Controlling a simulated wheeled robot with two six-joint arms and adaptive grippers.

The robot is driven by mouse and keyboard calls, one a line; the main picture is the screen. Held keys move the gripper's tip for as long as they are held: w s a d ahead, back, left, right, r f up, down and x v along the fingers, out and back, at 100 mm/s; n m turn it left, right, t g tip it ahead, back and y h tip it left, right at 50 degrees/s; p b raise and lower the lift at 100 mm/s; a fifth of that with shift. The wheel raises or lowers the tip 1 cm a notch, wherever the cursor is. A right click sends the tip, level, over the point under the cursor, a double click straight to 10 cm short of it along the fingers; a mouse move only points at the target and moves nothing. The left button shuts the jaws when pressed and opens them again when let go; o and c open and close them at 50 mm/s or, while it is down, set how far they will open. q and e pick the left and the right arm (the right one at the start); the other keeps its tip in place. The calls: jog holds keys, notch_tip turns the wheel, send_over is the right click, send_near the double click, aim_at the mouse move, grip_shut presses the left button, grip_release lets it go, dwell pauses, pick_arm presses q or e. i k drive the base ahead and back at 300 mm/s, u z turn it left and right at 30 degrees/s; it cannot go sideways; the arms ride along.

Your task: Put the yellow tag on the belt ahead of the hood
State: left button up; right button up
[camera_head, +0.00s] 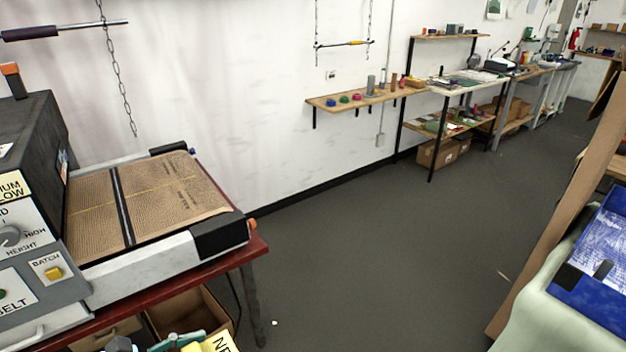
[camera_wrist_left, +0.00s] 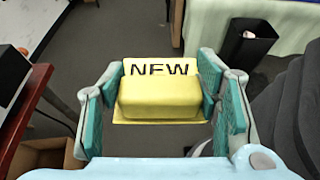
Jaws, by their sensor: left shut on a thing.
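The yellow tag (camera_wrist_left: 160,98), a block with a plate reading "NEW", is held between the teal-padded fingers of my left gripper (camera_wrist_left: 161,100) in the left wrist view. Part of the tag (camera_head: 218,343) and of my left gripper (camera_head: 180,341) show at the bottom edge of the head view, below and in front of the machine table. The belt (camera_head: 150,200) is a brown mesh with a dark stripe across it and lies bare. The hood (camera_head: 32,150) is a dark box over the belt's left end. My right gripper is not in view.
The belt machine stands on a red table (camera_head: 258,243), with open cardboard boxes (camera_head: 190,312) under it. A control panel (camera_head: 30,265) is at the front left. The grey floor (camera_head: 390,260) between is clear.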

aim_at(168, 185)
jog(key=z, duration=0.2)
jog(key=i, duration=5.5)
jog(key=u, duration=4.3)
jog(key=i, duration=1.05)
jog(key=z, duration=3.35)
jog(key=k, duration=0.2)
jog(key=z, duration=0.2)
